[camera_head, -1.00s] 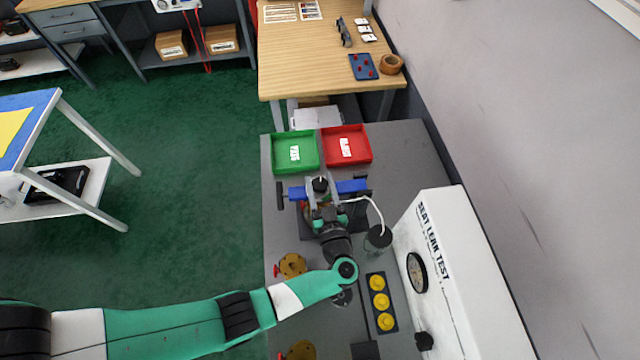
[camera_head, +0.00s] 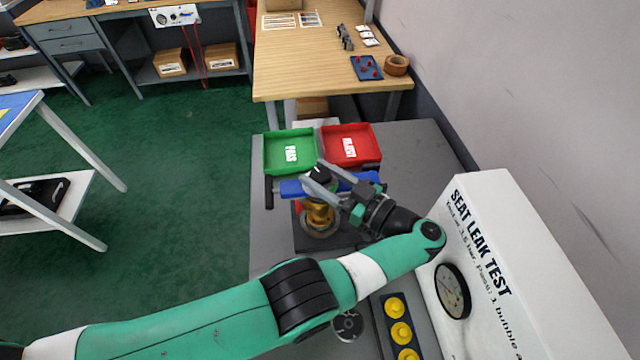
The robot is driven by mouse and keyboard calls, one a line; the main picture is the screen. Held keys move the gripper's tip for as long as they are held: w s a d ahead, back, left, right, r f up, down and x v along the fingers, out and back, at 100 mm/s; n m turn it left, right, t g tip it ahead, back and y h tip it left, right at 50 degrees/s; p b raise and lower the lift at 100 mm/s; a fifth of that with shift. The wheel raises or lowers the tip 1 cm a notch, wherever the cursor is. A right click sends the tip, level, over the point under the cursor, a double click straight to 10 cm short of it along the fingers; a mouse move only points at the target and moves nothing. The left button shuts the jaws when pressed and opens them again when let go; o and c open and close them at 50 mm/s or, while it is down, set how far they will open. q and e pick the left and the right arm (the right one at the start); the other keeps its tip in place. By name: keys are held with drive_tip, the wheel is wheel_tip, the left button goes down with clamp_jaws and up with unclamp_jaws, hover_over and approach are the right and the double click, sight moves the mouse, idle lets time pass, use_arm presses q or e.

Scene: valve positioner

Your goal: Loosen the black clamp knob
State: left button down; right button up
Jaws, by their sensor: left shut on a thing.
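The black clamp knob (camera_head: 320,173) sits on top of the blue clamp bar (camera_head: 292,188), above a brass valve (camera_head: 318,216) on a dark base plate. My left gripper (camera_head: 322,177) reaches in from the right side of the fixture, tilted, with its grey fingers around the black knob. It is shut on the knob. The wrist and fingers hide part of the blue bar and the right side of the fixture. My right gripper is not in view.
A green PASS tray (camera_head: 268,160) and a red tray (camera_head: 376,150) stand just behind the fixture. The white seat leak test box (camera_head: 520,270) with a gauge (camera_head: 452,291) stands close to the right of my arm. Yellow caps (camera_head: 401,333) lie in front.

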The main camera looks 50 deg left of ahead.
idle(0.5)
use_arm(q)
drive_tip(key=shift+c, duration=1.4)
unclamp_jaws()
drive_tip(key=shift+r, duration=0.1)
